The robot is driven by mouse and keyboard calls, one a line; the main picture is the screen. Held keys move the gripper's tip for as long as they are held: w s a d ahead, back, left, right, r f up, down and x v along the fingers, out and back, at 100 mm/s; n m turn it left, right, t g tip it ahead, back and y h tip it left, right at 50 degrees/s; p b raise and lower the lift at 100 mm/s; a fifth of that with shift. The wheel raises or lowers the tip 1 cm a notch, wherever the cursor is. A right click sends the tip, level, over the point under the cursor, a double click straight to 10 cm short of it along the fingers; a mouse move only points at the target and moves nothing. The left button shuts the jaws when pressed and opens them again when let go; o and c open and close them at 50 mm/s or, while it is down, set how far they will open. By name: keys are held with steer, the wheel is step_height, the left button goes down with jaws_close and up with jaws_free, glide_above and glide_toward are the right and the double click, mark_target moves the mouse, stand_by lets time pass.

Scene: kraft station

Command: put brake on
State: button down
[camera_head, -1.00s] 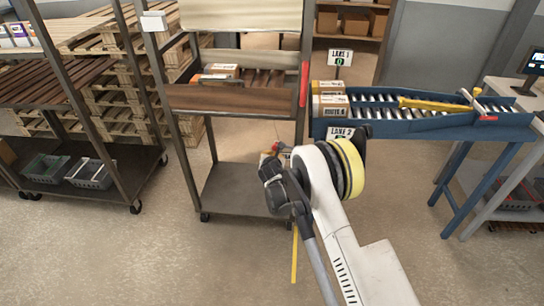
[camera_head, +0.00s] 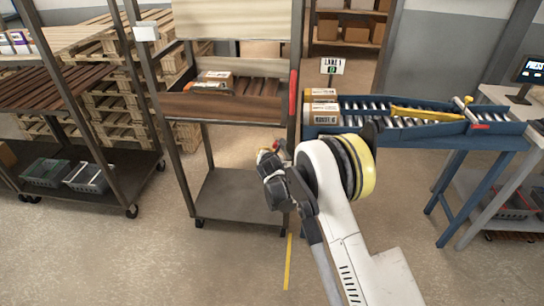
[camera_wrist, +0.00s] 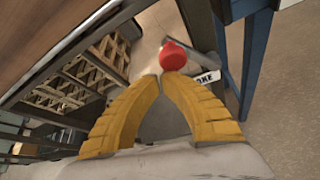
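A red ball knob (camera_wrist: 173,55) shows in the wrist view, just beyond my fingertips. A grey plate with a partly hidden black-on-white label (camera_wrist: 207,77) ending in "KE" lies beside it. My gripper (camera_wrist: 160,77) has yellow fingers whose tips come together, and nothing is visible between them. I cannot tell whether the tips touch the knob. In the head view, my white arm hides most of the gripper. The shelf cart (camera_head: 240,187) stands in the middle with boxes on its upper shelf. A red upright piece (camera_head: 293,92) is on its right post.
The blue roller conveyor (camera_head: 400,140) with boxes at its left end stands right of the cart. A rack (camera_head: 85,160) with grey bins stands left. Pallets (camera_head: 120,110) are stacked behind. The front floor is open, with a yellow line (camera_head: 287,262).

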steer(key=shift+d+r, duration=1.3)
steer(key=shift+d, duration=0.15)
steer(key=shift+d+r, duration=0.2)
steer(key=shift+d, duration=0.35)
steer(key=shift+d+r, duration=0.2)
steer(key=shift+d, duration=0.3)
steer(key=shift+d, duration=0.15)
steer(key=p, duration=0.3)
glide_toward(276, 146)
step_height(276, 146, down, 3)
steer(key=s+d, duration=0.1)
steer(key=shift+s+d+r, duration=0.1)
steer(key=shift+s+d, duration=0.2)
steer(key=shift+s, duration=0.2)
